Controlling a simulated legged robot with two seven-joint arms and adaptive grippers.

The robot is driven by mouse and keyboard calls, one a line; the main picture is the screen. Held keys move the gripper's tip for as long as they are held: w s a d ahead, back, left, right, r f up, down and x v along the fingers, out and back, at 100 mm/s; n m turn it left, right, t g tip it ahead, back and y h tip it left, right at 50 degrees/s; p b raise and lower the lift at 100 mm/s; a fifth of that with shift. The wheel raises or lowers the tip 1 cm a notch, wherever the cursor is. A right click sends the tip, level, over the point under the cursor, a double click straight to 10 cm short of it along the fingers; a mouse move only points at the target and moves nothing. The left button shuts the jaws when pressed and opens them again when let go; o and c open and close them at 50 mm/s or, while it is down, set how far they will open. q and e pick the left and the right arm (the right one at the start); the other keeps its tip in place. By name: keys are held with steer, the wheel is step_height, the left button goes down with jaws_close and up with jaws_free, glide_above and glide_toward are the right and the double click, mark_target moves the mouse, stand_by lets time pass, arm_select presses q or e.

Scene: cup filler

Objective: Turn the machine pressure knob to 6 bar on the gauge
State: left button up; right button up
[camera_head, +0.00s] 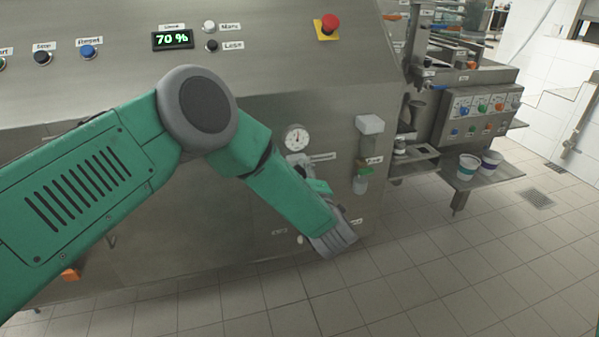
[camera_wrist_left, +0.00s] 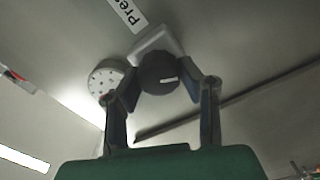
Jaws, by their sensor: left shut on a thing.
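The round white pressure gauge (camera_head: 296,138) is on the steel front panel of the machine. Its needle is too small to read for certain. It also shows in the left wrist view (camera_wrist_left: 107,78), tilted. The black pressure knob (camera_wrist_left: 159,73) with a white mark sits on a pale mount below the pressure label (camera_wrist_left: 128,12). My left gripper (camera_wrist_left: 163,84) has its two fingers closed on either side of the knob. In the head view the left gripper (camera_head: 303,167) is just below the gauge, and my forearm partly covers it. The right gripper is not in view.
A green 70 % display (camera_head: 172,39) and a red emergency button (camera_head: 327,25) are higher on the panel. A white-topped fitting (camera_head: 369,125) juts out right of the gauge. Two cups (camera_head: 467,167) stand on a shelf further right. The tiled floor in front is clear.

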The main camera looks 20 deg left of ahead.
arm_select(q)
steer(key=shift+d+f, duration=0.2)
steer(key=shift+f, duration=0.1)
steer(key=o, duration=1)
steer(key=shift+c, duration=0.2)
steer(key=shift+o, duration=0.8)
steer(key=shift+w, duration=0.1)
steer(key=shift+r, duration=0.15)
steer(key=v, duration=1.2)
steer(key=shift+d, duration=0.1)
